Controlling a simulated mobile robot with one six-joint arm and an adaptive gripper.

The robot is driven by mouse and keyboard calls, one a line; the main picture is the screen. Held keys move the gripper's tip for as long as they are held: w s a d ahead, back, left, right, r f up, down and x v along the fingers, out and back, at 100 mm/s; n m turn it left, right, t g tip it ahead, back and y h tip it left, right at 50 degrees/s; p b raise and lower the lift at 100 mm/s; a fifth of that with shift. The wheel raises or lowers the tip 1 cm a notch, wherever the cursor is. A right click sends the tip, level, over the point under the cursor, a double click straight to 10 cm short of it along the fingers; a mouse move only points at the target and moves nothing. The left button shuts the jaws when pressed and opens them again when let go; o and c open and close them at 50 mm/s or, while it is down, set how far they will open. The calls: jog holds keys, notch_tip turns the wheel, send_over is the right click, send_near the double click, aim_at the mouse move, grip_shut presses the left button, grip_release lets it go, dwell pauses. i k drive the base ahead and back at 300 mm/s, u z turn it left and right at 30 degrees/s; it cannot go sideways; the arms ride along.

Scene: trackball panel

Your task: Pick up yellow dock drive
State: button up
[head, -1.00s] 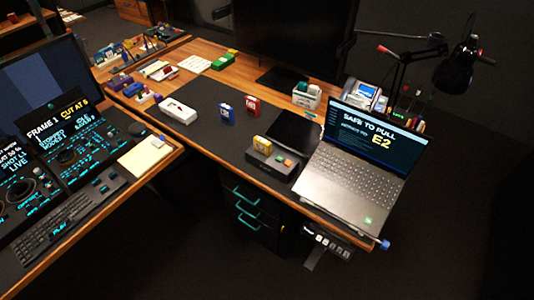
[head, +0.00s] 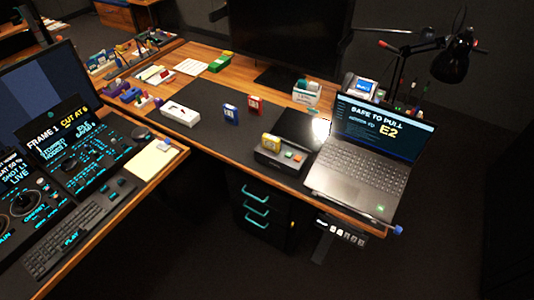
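The yellow dock drive (head: 271,142) stands upright in the dark dock (head: 281,160) near the front edge of the desk, just left of the laptop. The dock has small green and orange-red buttons on its top to the right of the drive. The laptop (head: 358,170) is open, and its screen reads "SAFE TO PULL" and "E2". My gripper is not in view.
A blue drive (head: 231,114) and a red drive (head: 254,105) stand on the dark mat (head: 205,136) behind the dock. A white device (head: 180,114) lies to their left. A black desk lamp (head: 452,60) stands at right. A control console (head: 75,165) fills the left.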

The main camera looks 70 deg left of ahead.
aim_at(272, 144)
jog(key=z, duration=0.05)
jog(key=k, duration=1.65)
jog(key=u, duration=2.35)
jog(key=i, duration=0.95)
